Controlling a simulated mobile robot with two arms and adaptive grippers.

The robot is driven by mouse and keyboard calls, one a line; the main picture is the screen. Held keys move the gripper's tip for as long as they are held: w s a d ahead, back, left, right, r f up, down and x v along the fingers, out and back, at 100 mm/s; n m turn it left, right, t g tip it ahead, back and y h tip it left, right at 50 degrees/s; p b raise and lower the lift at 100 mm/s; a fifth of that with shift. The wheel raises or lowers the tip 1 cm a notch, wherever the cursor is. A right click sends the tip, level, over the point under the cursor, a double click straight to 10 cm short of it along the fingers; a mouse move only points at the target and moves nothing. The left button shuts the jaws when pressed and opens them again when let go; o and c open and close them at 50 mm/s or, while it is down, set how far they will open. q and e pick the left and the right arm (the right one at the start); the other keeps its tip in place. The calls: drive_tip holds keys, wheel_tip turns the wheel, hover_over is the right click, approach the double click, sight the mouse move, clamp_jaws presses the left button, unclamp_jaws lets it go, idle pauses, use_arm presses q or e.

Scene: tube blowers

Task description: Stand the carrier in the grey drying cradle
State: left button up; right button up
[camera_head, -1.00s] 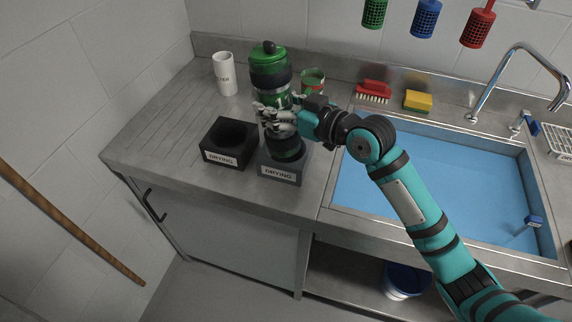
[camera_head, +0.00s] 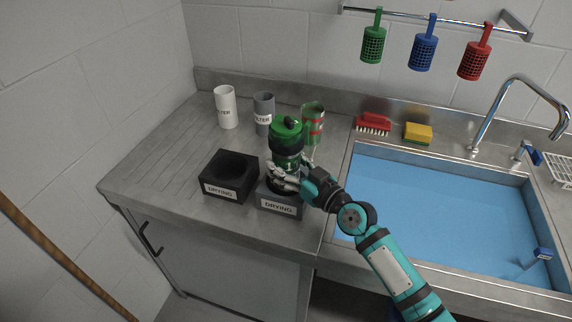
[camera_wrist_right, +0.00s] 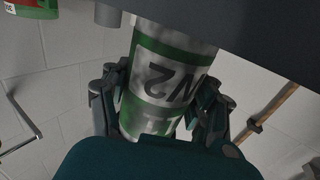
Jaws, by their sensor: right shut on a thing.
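The carrier (camera_head: 285,136) is a green cylinder with dark rings and a green cap. It stands roughly upright at the grey drying cradle (camera_head: 279,205), its lower part apparently inside the cradle's opening. My right gripper (camera_head: 286,180) is shut around the carrier just above the cradle and hides where the two meet. In the right wrist view the fingers (camera_wrist_right: 158,105) lie on both sides of the carrier's silver and green labelled body (camera_wrist_right: 168,80). I cannot tell whether its base rests on the cradle floor. My left gripper is not in view.
A black drying cradle (camera_head: 228,178) stands empty close to the left. Behind are a white holder (camera_head: 226,108), a grey holder (camera_head: 263,107) and a green-red can (camera_head: 313,117). A red brush (camera_head: 373,124) and yellow sponge (camera_head: 417,132) lie behind the blue sink (camera_head: 440,210).

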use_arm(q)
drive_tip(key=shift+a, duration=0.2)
use_arm(e)
drive_tip(key=shift+r, duration=0.1)
drive_tip(key=shift+f, duration=0.2)
drive_tip(key=o, duration=1.4)
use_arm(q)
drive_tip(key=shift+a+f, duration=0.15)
use_arm(e)
drive_tip(key=shift+r, duration=0.1)
drive_tip(key=shift+r, duration=0.25)
use_arm(q)
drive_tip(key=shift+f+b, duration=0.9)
drive_tip(key=shift+b, duration=0.15)
use_arm(e)
drive_tip(key=shift+v, duration=6.05)
drive_tip(key=shift+f, duration=0.15)
